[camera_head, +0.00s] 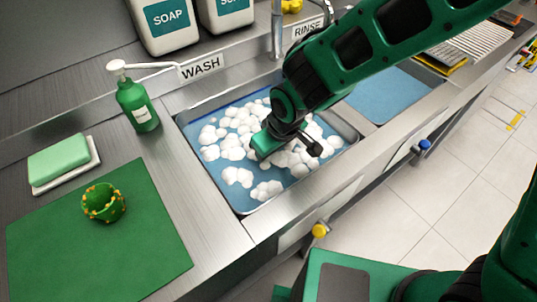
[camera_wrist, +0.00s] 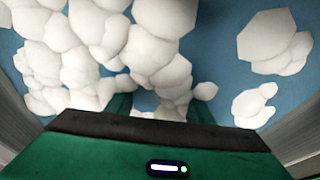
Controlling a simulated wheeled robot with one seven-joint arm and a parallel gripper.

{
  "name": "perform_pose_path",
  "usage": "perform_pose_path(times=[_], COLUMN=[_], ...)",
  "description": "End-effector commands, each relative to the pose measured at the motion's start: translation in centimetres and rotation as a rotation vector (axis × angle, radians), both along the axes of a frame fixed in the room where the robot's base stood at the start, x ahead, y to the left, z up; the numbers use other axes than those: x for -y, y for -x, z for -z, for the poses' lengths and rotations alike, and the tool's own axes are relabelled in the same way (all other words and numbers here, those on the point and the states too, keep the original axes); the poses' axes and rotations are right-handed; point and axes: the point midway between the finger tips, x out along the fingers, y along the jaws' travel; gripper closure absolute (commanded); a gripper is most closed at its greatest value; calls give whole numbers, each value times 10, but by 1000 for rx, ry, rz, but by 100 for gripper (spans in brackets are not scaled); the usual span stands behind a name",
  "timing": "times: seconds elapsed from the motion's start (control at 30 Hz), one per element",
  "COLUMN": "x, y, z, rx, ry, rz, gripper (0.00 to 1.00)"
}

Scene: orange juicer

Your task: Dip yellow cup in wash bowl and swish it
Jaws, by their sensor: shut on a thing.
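The wash bowl (camera_head: 236,207) is the sink basin under the WASH sign, with blue water and white foam. My gripper (camera_head: 268,150) reaches down into its foam. In the wrist view, the green fingers (camera_wrist: 146,104) go down between the foam clumps, and their tips are covered. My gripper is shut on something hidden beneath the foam. No plain yellow cup can be made out in either view. A small green cup-like thing with yellow spots (camera_head: 103,204) stands on the green mat (camera_head: 60,252), away from my gripper.
A green soap pump (camera_head: 137,104) stands at the bowl's left rear, its spout reaching toward the WASH sign (camera_head: 201,66). A soap bar (camera_head: 58,157) lies on a white dish at left. The rinse basin (camera_head: 385,97) is right of the wash bowl, past a metal divider.

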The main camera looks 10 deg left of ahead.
Motion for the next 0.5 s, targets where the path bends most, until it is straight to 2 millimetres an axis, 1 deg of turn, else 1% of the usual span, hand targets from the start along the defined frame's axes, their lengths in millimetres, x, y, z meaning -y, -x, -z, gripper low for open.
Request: perform_pose_path(times=[0.1, 0.37, 0.5], x=[5, 5, 4], y=[-6, -6, -7], z=[0, -1, -13], rx=[0, 1, 3], ry=[-1, -1, -4], rz=[2, 0, 0], gripper=[74, 74, 74])
